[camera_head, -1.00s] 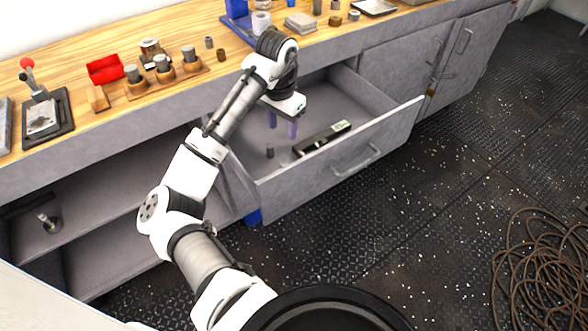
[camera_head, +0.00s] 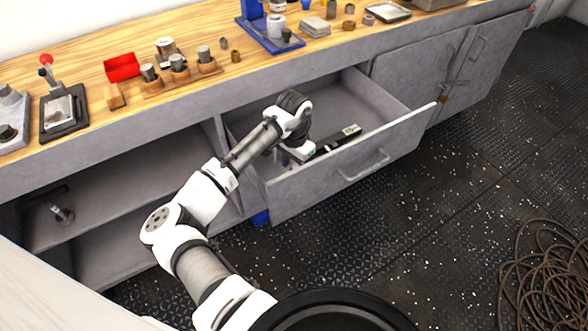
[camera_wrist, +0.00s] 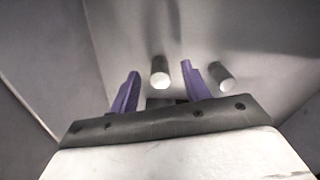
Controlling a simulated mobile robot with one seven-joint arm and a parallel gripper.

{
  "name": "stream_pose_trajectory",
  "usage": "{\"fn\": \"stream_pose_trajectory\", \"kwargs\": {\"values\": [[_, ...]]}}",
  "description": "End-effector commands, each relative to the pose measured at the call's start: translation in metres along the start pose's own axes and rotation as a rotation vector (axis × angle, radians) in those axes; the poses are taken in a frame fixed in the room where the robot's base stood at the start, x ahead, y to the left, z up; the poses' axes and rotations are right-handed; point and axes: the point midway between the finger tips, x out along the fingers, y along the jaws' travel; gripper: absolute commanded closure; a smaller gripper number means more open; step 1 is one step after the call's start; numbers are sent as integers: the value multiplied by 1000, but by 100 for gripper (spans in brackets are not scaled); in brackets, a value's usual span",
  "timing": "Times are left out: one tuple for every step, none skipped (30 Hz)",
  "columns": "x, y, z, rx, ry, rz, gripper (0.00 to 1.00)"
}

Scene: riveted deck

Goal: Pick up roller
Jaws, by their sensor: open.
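My gripper (camera_wrist: 160,75) is open, with its two purple fingers apart, and is low inside the open drawer (camera_head: 345,178). In the wrist view a small grey cylinder with a pale end (camera_wrist: 159,70), which could be the roller, shows in the gap between the fingertips, with no clear contact. A second similar cylinder (camera_wrist: 222,75) lies just right of the right finger. I cannot tell which one is the roller. In the head view my arm and the drawer front hide the fingertips and both cylinders.
A long dark object with a light label (camera_head: 340,138) lies in the drawer right of my gripper. The drawer walls stand close around it. The workbench (camera_head: 205,90) above carries a red bin (camera_head: 122,67) and several cylinders. Coiled cable (camera_head: 545,275) lies on the floor.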

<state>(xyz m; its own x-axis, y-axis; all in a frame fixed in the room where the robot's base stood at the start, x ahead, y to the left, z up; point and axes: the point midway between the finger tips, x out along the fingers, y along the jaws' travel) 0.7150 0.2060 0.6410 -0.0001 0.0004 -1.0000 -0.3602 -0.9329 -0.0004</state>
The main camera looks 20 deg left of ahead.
Motion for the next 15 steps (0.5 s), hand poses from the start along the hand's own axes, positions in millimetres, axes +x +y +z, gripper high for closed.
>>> {"fn": "stream_pose_trajectory", "kwargs": {"values": [[6,0,0,-1,-2,0,53],[8,0,0,-1,-2,0,53],[11,0,0,-1,-1,0,53],[12,0,0,-1,0,0,53],[13,0,0,0,0,0,53],[13,0,0,0,0,0,53],[13,0,0,0,1,0,53],[13,0,0,0,1,0,53],[13,0,0,0,1,0,53],[13,0,0,0,1,0,53],[13,0,0,0,1,0,54],[13,0,0,0,0,0,59],[13,0,0,0,0,0,63],[13,0,0,0,0,0,67],[13,0,0,0,0,0,73]]}}
